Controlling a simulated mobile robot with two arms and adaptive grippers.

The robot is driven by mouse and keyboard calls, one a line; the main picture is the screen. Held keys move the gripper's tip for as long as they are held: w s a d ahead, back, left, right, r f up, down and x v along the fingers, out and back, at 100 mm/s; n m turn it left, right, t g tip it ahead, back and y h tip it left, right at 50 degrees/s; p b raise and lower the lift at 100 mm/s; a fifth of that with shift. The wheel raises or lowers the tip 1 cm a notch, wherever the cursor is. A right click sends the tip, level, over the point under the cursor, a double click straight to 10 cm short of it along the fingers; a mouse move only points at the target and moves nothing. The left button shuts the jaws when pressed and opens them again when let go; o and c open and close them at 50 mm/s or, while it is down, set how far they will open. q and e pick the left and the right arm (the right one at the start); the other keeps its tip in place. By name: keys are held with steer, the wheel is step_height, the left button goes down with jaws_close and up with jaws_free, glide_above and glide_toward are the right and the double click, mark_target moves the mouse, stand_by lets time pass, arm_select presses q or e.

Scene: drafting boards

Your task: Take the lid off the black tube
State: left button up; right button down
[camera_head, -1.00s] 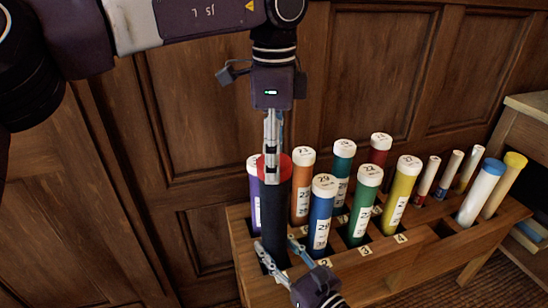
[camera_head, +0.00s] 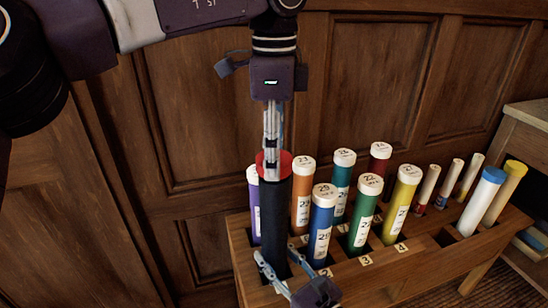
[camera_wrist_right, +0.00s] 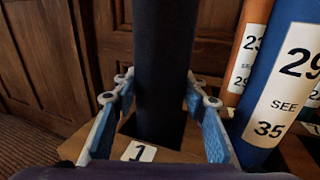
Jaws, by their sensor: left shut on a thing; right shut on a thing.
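The black tube (camera_head: 272,218) stands upright in the front left slot of the wooden rack, and it also shows in the right wrist view (camera_wrist_right: 163,75). Its red lid (camera_head: 285,165) is at the tube's top; I see no clear gap between them. My left gripper (camera_head: 271,172) comes down from above and is shut on the red lid, its fingers hiding part of it. My right gripper (camera_wrist_right: 162,105) is shut on the black tube low down, with one finger on each side, just above the rack. It also shows in the head view (camera_head: 275,275).
The wooden rack (camera_head: 385,262) holds several other capped tubes close to the right: orange (camera_head: 302,200), blue (camera_head: 322,225) and green (camera_head: 362,220) among them. A purple tube (camera_head: 254,210) stands right behind the black one. A panelled wall is behind; the left side is free.

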arm_select(q)
steer(key=shift+r, duration=1.55)
steer(key=shift+c, duration=0.2)
arm_select(e)
steer(key=c, duration=1.1)
jaws_free()
